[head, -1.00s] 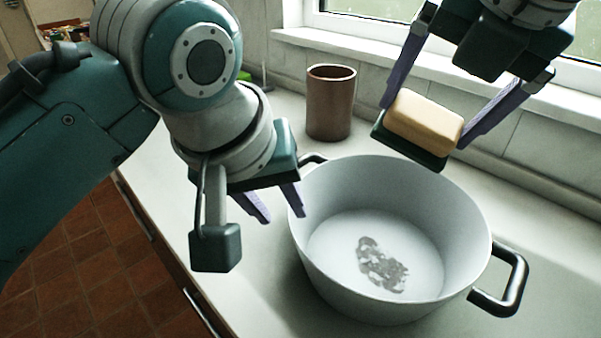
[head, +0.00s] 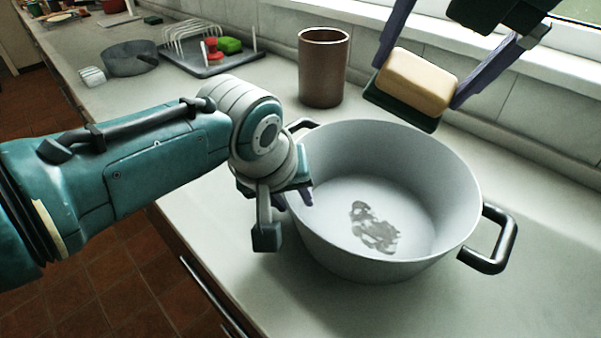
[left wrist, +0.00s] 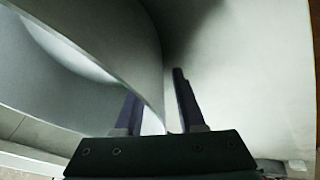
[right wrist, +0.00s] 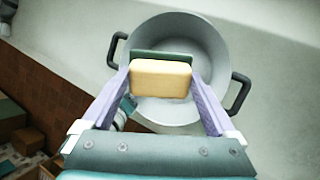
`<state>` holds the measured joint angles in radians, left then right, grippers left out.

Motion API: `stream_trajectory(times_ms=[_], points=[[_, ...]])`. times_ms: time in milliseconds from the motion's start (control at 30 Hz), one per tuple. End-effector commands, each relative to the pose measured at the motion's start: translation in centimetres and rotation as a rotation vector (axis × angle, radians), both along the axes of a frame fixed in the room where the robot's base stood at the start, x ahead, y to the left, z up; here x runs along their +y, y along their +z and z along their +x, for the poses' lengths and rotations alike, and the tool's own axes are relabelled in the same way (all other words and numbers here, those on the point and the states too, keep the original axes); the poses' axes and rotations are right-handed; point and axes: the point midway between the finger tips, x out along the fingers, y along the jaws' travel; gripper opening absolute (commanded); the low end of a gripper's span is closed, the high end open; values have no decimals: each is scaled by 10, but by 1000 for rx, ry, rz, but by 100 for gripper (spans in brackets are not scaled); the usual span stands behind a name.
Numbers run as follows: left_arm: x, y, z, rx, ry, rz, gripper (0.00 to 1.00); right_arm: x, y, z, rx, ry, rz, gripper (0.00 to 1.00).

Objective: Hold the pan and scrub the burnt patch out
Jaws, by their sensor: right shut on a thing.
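The grey-white pan (head: 440,190) stands on the counter, with a dark grey burnt patch (head: 375,230) on its inside floor and two dark handles. My left gripper (head: 293,198) is at the pan's left rim, fingers pointing down. In the left wrist view its fingers (left wrist: 160,105) are apart, with the pan wall (left wrist: 150,60) seeming to pass between them; I cannot tell whether either touches. My right gripper (head: 416,85) is shut on a tan sponge (head: 416,82) with a dark green pad underneath, held above the pan's back. The sponge also shows in the right wrist view (right wrist: 160,78).
A brown cup (head: 323,70) stands behind the pan near the wall. A drying rack (head: 205,55) with red and green items and a grey pot (head: 130,58) are farther left. The counter right of the pan is clear. The counter's front edge drops to a tiled floor.

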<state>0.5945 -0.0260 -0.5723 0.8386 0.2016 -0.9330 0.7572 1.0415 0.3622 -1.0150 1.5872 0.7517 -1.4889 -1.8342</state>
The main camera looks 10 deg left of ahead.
Motion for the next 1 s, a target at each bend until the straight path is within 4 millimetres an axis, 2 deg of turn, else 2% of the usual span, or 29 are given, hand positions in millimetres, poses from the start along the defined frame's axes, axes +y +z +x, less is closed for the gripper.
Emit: stream_trajectory(times_ms=[467,800,1000], points=[[0,-5,2,-1,-1,1,39,0,0,0,0,0,0,48],[0,-5,2,-1,0,2,0,0,0,0,0,0,0,48],[0,-5,2,-1,0,2,0,0,0,0,0,0,0,48]])
